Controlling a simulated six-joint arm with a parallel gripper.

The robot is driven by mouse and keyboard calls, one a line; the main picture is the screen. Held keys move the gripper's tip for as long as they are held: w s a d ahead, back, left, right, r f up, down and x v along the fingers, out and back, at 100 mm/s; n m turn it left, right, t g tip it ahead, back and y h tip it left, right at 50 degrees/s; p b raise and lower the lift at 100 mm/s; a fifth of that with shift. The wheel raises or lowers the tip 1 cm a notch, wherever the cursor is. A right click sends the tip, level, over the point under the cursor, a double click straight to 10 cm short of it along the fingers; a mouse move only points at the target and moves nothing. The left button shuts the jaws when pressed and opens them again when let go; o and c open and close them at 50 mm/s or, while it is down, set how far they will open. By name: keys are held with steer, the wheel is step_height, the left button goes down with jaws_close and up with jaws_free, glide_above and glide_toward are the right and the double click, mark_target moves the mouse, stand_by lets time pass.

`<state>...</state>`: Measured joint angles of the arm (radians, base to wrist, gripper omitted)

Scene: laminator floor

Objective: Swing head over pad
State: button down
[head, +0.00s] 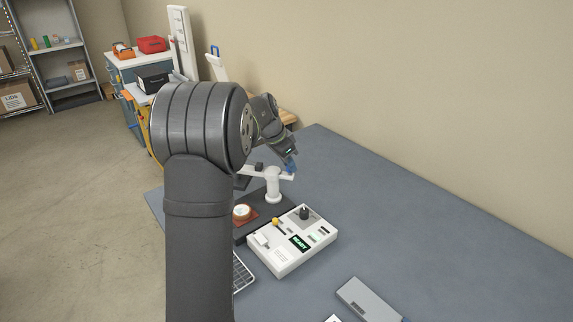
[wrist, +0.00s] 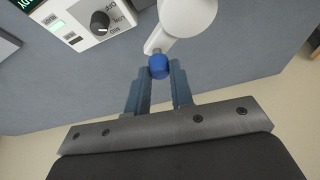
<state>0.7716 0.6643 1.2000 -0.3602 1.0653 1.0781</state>
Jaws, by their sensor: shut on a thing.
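The swing head is a white arm (head: 254,173) on a white post (head: 273,188) that stands on a dark base. Its left end is partly hidden behind my arm in the head view. A blue knob (wrist: 159,66) is at the end of its short lever; the wrist view also shows the round white post top (wrist: 187,14). My gripper (head: 289,164) is shut on the blue knob, with a fingertip on either side of it. A reddish-brown pad (head: 249,220) with a round pale disc (head: 241,211) on it lies on the dark base, front left of the post.
A white control box (head: 285,256) with a black dial (wrist: 99,22) stands in front of the base. A grey flat case (head: 368,300) lies nearer on the blue-grey table (head: 420,240). The table's right side is clear. A beige wall (head: 430,90) runs behind.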

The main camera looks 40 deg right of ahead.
steer(key=shift+w+d+n+t+y, duration=0.2)
steer(key=shift+w+d+n+t, duration=0.35)
steer(key=shift+n, duration=1.2)
steer(key=shift+w+d+n+t+y, duration=0.25)
steer(key=shift+w+n+t, duration=0.5)
steer(key=shift+n, duration=1.05)
steer(key=shift+w+d+n+t+y, duration=0.15)
steer(key=shift+w+d+n+t, duration=0.4)
steer(key=shift+n, duration=1.2)
steer(key=shift+w+a+r, duration=0.1)
steer(key=shift+w+a, duration=0.05)
steer(key=shift+w, duration=0.05)
steer(key=c, duration=1.3)
jaws_free()
steer(key=shift+o, duration=0.2)
steer(key=v, duration=1.7)
steer(key=shift+s, duration=0.15)
steer(key=shift+r, duration=0.1)
steer(key=x, duration=1.7)
steer(key=shift+f, duration=0.2)
